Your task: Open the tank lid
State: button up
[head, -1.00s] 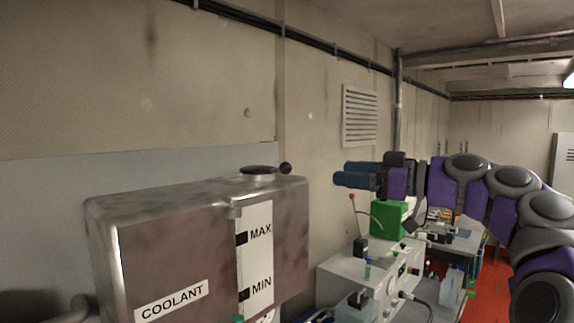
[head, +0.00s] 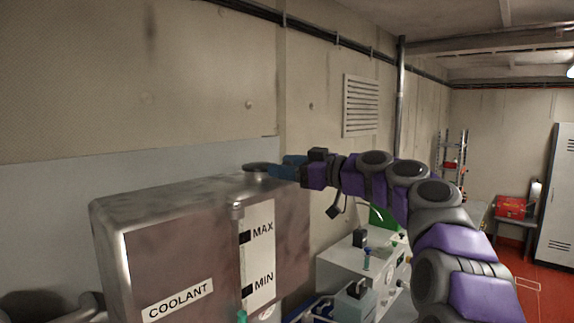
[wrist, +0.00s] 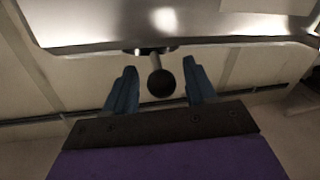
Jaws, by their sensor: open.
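The coolant tank (head: 180,240) is a worn metal box with a COOLANT label and a MAX/MIN level strip. Its dark round lid (head: 258,168) sits on top near the right end and looks closed. My gripper (head: 283,167) is at the lid's right side, level with it. In the wrist view my gripper (wrist: 158,85) is open, with a blue finger on each side of the lid's dark ball knob (wrist: 161,83). The knob shows between the fingers, with gaps on both sides. In the head view the knob is hidden by my gripper.
The wall (head: 220,110) runs close behind the tank, with a vent (head: 360,105) to the right. A light grey bench unit (head: 345,275) stands right of the tank, below my arm. A locker (head: 557,200) and a red box (head: 510,207) are far right.

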jog(key=shift+a, duration=0.1)
jog(key=shift+c, duration=0.3)
grip_shut()
